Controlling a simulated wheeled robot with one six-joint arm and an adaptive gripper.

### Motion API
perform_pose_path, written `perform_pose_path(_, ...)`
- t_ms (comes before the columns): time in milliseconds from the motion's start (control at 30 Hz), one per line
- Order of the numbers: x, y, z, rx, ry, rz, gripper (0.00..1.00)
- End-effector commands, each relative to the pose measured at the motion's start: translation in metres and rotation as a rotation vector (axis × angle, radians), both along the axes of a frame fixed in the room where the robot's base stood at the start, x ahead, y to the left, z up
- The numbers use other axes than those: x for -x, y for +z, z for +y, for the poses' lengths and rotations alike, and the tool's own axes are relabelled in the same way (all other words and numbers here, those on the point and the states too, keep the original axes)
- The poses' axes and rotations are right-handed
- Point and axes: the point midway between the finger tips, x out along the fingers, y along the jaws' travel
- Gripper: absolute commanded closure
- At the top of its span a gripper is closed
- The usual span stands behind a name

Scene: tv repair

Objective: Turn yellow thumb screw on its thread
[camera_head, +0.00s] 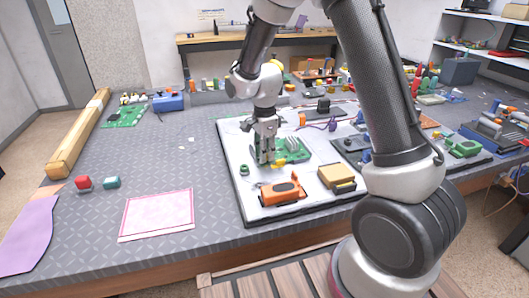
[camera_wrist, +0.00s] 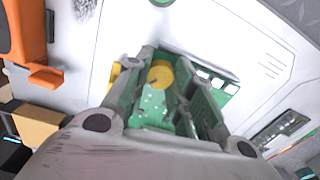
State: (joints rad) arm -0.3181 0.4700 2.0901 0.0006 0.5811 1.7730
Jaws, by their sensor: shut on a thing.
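The yellow thumb screw (camera_wrist: 160,74) shows as a round yellow head between my fingers in the wrist view. My gripper (camera_head: 264,160) points down over the green circuit board (camera_head: 297,150) and is shut on the screw. In the head view the fingers hide the screw, so its height on the thread cannot be told. The board also shows between and beside the fingers in the wrist view (camera_wrist: 150,103). A second yellow part (camera_head: 280,163) lies beside the fingertips, partly hidden by a finger in the wrist view.
The board lies on a white panel (camera_head: 233,150). An orange tool (camera_head: 283,190) and a tan block (camera_head: 337,178) lie nearer the front, and a small green part (camera_head: 244,169) sits left. Several parts crowd the right. The grey table left of the panel is mostly clear, around a pink mat (camera_head: 157,213).

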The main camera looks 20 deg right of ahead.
Motion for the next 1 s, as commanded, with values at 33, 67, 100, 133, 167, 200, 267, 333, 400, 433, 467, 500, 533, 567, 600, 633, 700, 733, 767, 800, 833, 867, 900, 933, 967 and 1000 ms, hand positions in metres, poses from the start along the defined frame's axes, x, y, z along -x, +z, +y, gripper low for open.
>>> perform_pose_path(33,0.0001,-0.0004,0.0001,0.0,0.043,0.0,1.0)
perform_pose_path(67,0.0001,-0.0004,0.0,0.0,0.072,0.0,1.0)
perform_pose_path(100,0.0001,-0.0004,0.0,0.0,0.109,0.0,1.0)
perform_pose_path(133,0.0001,-0.0004,0.0001,0.0,0.138,0.0,1.0)
perform_pose_path(167,0.0002,-0.0004,0.0001,0.0,0.167,0.001,1.0)
perform_pose_path(200,0.0002,-0.0005,0.0,0.0,0.204,0.001,1.0)
perform_pose_path(267,0.0002,-0.0005,0.0,0.0,0.261,0.001,1.0)
perform_pose_path(333,0.0003,-0.0006,0.0,0.0,0.328,0.001,1.0)
perform_pose_path(400,0.0003,-0.0006,0.0,0.0,0.394,0.001,1.0)
perform_pose_path(433,0.0003,-0.0007,0.0,0.0,0.422,0.001,1.0)
perform_pose_path(467,0.0004,-0.0007,0.0,0.0,0.451,0.001,1.0)
perform_pose_path(500,0.0004,-0.0007,0.0,-0.001,0.489,0.001,1.0)
perform_pose_path(533,0.0004,-0.0008,0.0,-0.001,0.517,0.001,1.0)
perform_pose_path(567,0.0004,-0.0008,0.0,-0.001,0.546,0.001,1.0)
perform_pose_path(600,0.0005,-0.0008,-0.0001,0.0,0.583,0.002,1.0)
perform_pose_path(633,0.0005,-0.0008,-0.0001,0.0,0.612,0.002,1.0)
perform_pose_path(700,0.0006,-0.0009,-0.0001,0.0,0.678,0.002,1.0)
perform_pose_path(733,0.0006,-0.0009,-0.0001,0.0,0.707,0.002,1.0)
perform_pose_path(767,0.0006,-0.0009,-0.0001,0.0,0.736,0.002,1.0)
perform_pose_path(800,0.0006,-0.001,-0.0001,0.0,0.773,0.002,1.0)
perform_pose_path(833,0.0006,-0.001,-0.0001,0.0,0.802,0.002,1.0)
perform_pose_path(867,0.0007,-0.001,-0.0001,0.0,0.831,0.002,1.0)
perform_pose_path(900,0.0007,-0.001,-0.0001,0.0,0.868,0.002,1.0)
perform_pose_path(933,0.0008,-0.0011,-0.0001,0.0,0.897,0.003,1.0)
perform_pose_path(967,0.0008,-0.0011,-0.0002,0.0,0.925,0.003,1.0)
perform_pose_path(1000,0.0008,-0.0011,-0.0002,0.0,0.963,0.003,1.0)
